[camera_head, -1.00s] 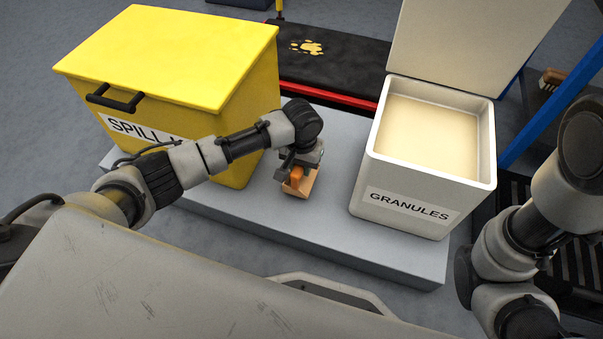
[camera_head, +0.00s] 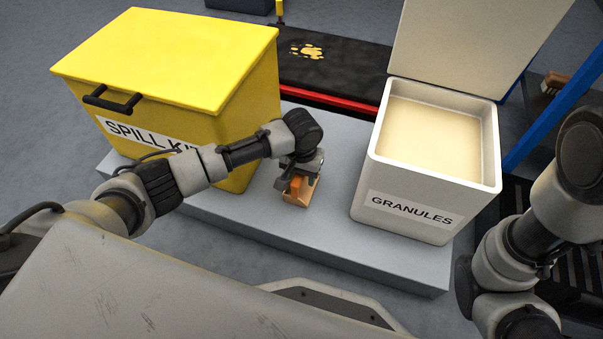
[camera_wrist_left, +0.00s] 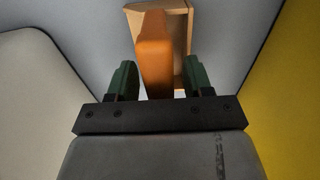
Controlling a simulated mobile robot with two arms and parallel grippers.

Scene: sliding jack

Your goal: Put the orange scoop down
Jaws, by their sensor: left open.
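The orange scoop (camera_head: 300,192) is on the grey platform, between the yellow bin and the granules bin. In the left wrist view its orange handle (camera_wrist_left: 153,55) reaches between my finger pads, and a tan, box-like part (camera_wrist_left: 177,20) lies beyond it. My left gripper (camera_head: 299,178) is over the scoop. It is open, with a dark green finger on each side of the handle and a visible gap at each side. The gripper partly hides the scoop in the head view. My right arm shows at the right edge, but its gripper is out of view.
The yellow spill kit bin (camera_head: 165,60), lid shut, stands left of the scoop. The open white granules bin (camera_head: 415,205), full of pale granules, stands to the right. The grey platform (camera_head: 330,250) is bare in front. A black mat with a yellow spill (camera_head: 308,51) lies behind.

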